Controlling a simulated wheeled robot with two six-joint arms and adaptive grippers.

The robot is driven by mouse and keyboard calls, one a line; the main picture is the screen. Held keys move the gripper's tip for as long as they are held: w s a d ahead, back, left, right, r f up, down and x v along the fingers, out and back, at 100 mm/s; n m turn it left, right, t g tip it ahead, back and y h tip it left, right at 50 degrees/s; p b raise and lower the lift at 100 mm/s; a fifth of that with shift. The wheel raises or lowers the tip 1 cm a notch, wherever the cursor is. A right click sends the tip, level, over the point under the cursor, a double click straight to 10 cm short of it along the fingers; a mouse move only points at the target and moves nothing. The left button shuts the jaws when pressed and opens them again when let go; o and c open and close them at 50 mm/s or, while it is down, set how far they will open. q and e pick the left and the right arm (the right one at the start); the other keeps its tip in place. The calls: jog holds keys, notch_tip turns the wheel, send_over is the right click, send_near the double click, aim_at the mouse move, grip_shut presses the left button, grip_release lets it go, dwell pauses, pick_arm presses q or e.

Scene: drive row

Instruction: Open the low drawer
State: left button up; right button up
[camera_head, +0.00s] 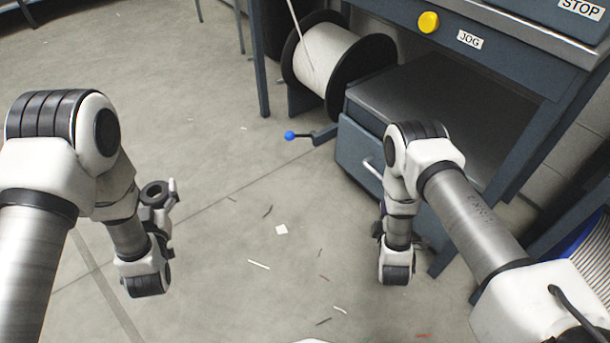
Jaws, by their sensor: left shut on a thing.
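The low drawer (355,150) is a blue-grey box front under the bench, with a pale bar handle (371,168). My right arm covers the right part of this front, and it looks shut. My left gripper (163,196) is at the left, over open floor and well away from the drawer. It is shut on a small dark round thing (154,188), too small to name. My right gripper is mostly hidden behind its own wrist, below and in front of the drawer. I cannot see its fingertips or any contact with the handle.
A lever with a blue knob (290,135) sticks out left of the drawer. A cable reel (325,58) stands behind it. The bench has a yellow button (428,22) by a JOG label. Scraps litter the floor; the floor between my arms is otherwise clear.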

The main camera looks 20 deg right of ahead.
jog(key=b+x, duration=0.3)
jog(key=x, duration=0.6)
jog(key=shift+f+b, duration=0.2)
jog(key=shift+b, duration=0.1)
jog(key=shift+w+d, duration=0.1)
jog(key=shift+w, duration=0.2)
jog(key=shift+r, duration=0.1)
jog(key=shift+c, duration=0.3)
grip_shut()
